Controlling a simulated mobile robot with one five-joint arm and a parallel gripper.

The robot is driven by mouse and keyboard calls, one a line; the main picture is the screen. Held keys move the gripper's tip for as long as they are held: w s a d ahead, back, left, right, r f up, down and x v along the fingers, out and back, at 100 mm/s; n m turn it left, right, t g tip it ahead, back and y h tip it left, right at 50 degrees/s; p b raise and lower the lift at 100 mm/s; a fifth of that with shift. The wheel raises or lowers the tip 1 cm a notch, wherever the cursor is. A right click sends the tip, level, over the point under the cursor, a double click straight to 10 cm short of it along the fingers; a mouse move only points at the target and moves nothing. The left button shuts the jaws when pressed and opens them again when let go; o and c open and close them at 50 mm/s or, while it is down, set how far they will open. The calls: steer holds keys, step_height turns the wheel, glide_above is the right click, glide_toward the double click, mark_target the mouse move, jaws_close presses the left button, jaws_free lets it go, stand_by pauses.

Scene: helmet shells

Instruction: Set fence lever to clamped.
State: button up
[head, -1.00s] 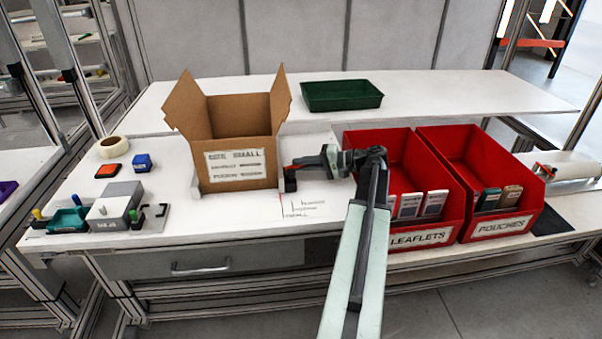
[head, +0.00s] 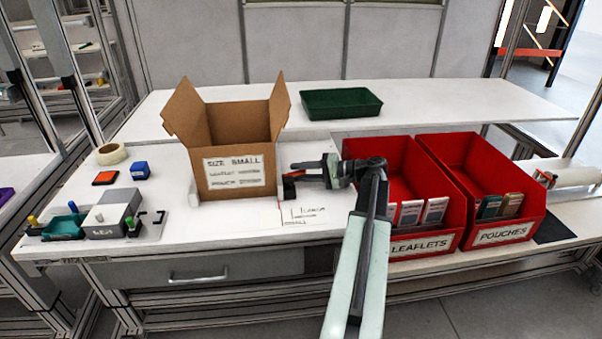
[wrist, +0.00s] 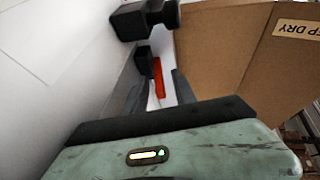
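The fence lever is a small red bar (wrist: 158,77) with a black block beside it, close to the right side of the open cardboard box. The lever also shows in the head view (head: 294,173), partly covered by my gripper, above a dark block (head: 289,188). My gripper (wrist: 155,92) is open, its two dark fingers apart with the red bar in line between their tips. I cannot tell whether either finger touches it. The lever's clamped or released position is not clear from these views.
The cardboard box (head: 233,172) stands just left of my gripper. Red bins of leaflets (head: 420,246) and pouches (head: 502,235) stand to the right. A green tray (head: 341,104) is at the back. A black knob (wrist: 145,18) lies beyond my fingers.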

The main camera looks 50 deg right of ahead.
steer(key=p+v, duration=0.1)
steer(key=v, duration=0.6)
steer(key=shift+s+r+p, duration=0.1)
steer(key=shift+s+p, duration=0.05)
steer(key=shift+p, duration=0.15)
steer(key=shift+s+d, duration=0.15)
steer(key=shift+s, duration=0.1)
steer(key=shift+o, duration=0.4)
